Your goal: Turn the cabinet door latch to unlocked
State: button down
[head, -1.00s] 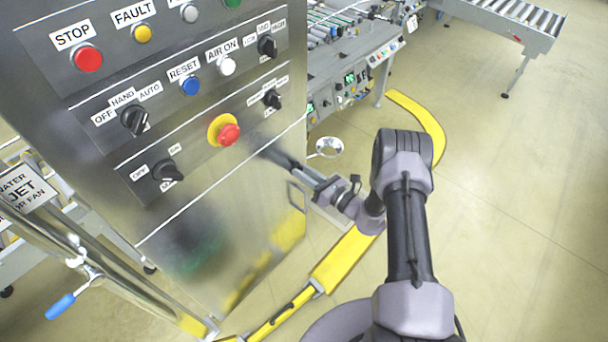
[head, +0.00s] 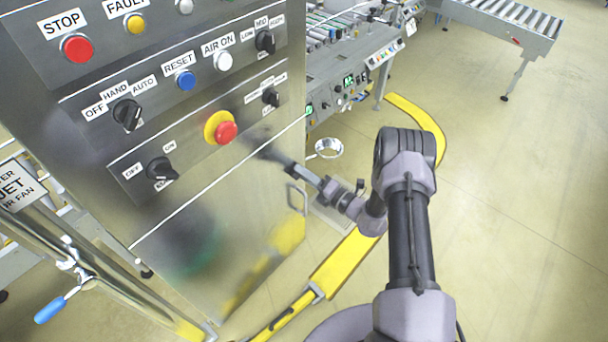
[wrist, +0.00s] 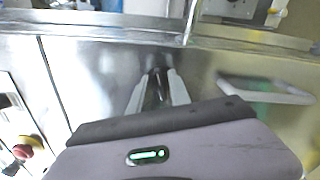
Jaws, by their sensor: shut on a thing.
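The steel cabinet (head: 165,225) fills the left of the head view. My gripper (head: 276,154) reaches its door side below the control panel. In the wrist view my gripper (wrist: 157,90) has its two pale fingers closed around a small dark piece, the latch (wrist: 157,84), against the shiny metal. The latch is largely hidden by the fingers, and I cannot read its locked or unlocked position. A metal pull handle (wrist: 265,92) is to the right of the fingers, apart from them; it also shows in the head view (head: 291,196).
The panel carries a red emergency button (head: 226,132) and several knobs and buttons. A blue-handled lever (head: 50,311) is at lower left. Yellow floor guards (head: 345,270) run below my arm. A machine table (head: 345,85) stands behind. Open floor lies to the right.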

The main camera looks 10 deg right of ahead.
jog(key=shift+f+m, duration=0.1)
jog(key=shift+m, duration=1.8)
jog(key=c, duration=1.5)
grip_release()
jog(key=p+v, duration=0.3)
jog(key=v, duration=1.4)
jog(key=shift+s+d+p, duration=0.15)
jog(key=shift+p, duration=0.15)
